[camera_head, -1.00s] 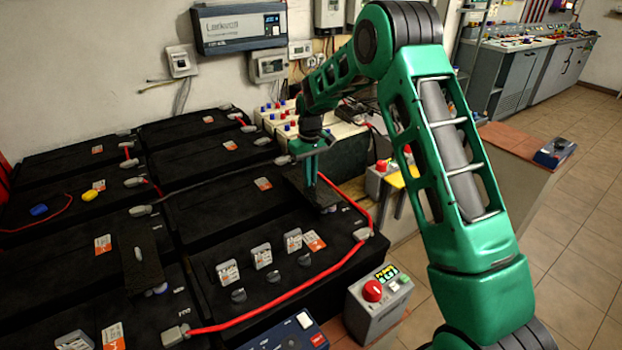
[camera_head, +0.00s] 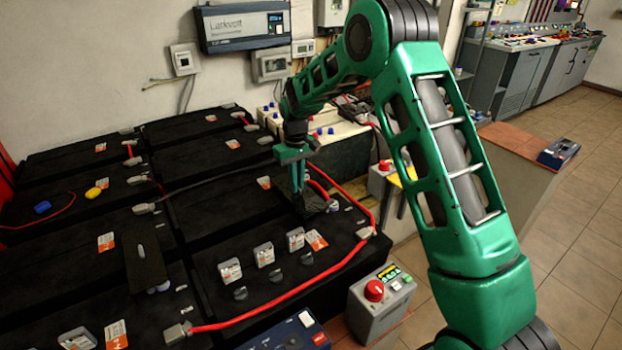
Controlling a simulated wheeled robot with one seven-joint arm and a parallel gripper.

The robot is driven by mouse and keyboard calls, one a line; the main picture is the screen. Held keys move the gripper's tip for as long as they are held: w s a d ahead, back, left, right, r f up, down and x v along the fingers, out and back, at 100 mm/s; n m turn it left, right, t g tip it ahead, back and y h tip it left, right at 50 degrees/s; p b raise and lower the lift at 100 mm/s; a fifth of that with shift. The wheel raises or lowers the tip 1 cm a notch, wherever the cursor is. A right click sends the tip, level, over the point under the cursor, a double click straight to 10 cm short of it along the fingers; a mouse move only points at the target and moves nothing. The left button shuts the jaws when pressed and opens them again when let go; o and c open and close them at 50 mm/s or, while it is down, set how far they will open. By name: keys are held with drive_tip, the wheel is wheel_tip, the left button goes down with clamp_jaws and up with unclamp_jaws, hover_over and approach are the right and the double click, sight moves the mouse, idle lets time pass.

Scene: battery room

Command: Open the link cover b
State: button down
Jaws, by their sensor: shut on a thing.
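My green gripper (camera_head: 298,186) points down over the right-hand battery block in the head view. It is shut on the link cover b (camera_head: 313,203), a dark plate at the far right end of that block. The cover looks tilted up from the battery top. A red cable and a small grey terminal (camera_head: 333,205) show beside it. The fingers and the dark surfaces hide the exact grip. A similar dark plate with a pale knob (camera_head: 143,254) lies on the left block.
A grey box with a red button (camera_head: 376,300) stands at the front right. White batteries (camera_head: 335,130) stand behind my gripper.

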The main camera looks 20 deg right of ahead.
sight(286, 196)
drive_tip(key=a, duration=0.2)
drive_tip(key=s+a, duration=0.1)
drive_tip(key=a, duration=0.1)
drive_tip(key=shift+s+a+r, duration=0.1)
drive_tip(key=shift+a, duration=0.05)
drive_tip(key=c, duration=1.9)
unclamp_jaws()
drive_tip(key=shift+o, duration=0.2)
wheel_tip(286, 196, up, 11)
drive_tip(key=shift+f, duration=0.2)
